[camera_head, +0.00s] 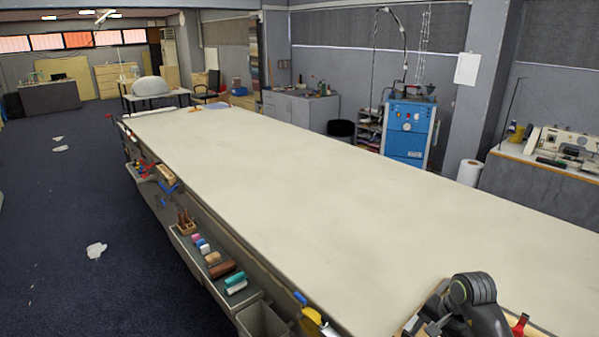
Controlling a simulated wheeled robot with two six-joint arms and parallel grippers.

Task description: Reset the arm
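No arm of mine comes in from the left. The long table (290,185) has a pale cloth-like top and runs from the lower right to the far left. Its visible top is bare over most of its length.
A dark rounded object with a green ring (472,292) is at the lower right corner; I cannot tell what it is. A side shelf (215,272) holds several coloured blocks. A blue machine (406,130) stands behind the table. Open carpet (80,210) lies left.

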